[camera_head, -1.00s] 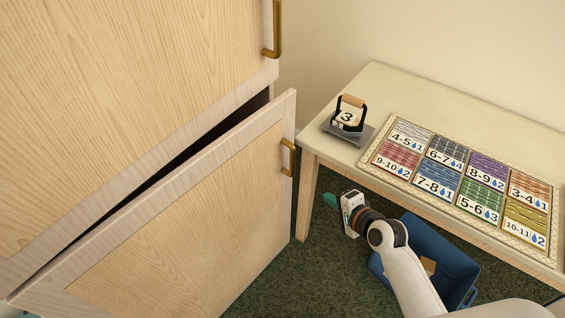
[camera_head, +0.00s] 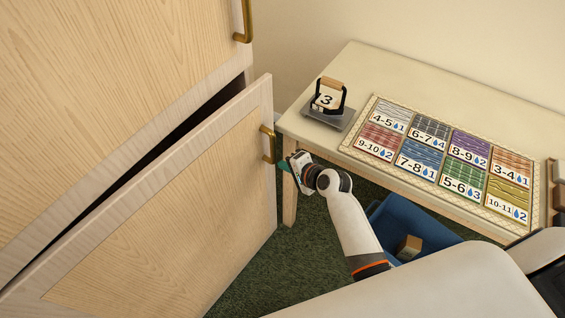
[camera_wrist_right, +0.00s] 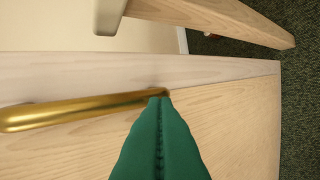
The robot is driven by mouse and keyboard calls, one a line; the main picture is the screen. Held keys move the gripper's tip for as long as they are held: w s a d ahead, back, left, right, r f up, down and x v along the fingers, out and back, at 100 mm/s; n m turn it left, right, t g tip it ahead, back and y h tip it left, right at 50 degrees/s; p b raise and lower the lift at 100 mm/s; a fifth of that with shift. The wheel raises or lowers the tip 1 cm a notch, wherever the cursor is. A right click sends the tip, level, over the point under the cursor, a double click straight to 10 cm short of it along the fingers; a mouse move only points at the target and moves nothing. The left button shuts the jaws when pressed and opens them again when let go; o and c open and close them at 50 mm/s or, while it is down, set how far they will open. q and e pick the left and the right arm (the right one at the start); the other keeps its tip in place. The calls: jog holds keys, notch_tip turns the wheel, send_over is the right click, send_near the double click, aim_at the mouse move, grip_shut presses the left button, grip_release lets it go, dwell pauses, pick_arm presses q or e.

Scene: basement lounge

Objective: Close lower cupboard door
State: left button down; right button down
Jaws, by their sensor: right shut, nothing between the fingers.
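The lower cupboard door (camera_head: 165,205) is light wood and stands partly open, with a dark gap along its top edge below the shut upper door (camera_head: 110,90). Its brass handle (camera_head: 269,145) is near the upper right corner. My right gripper (camera_head: 283,166) is shut and empty, its green fingertips beside the handle's lower end. In the right wrist view the green fingers (camera_wrist_right: 160,135) are closed together and overlap the end of the brass handle (camera_wrist_right: 85,108) in the picture. I cannot tell whether they touch the handle or the door. My left gripper is out of view.
A pale table (camera_head: 350,65) stands right of the door, its leg (camera_head: 290,205) close behind my gripper. A blue bin (camera_head: 425,235) with a small box is on the green carpet under the table.

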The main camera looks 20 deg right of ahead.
jog(key=shift+w+a, duration=0.25)
jog(key=shift+w, duration=0.45)
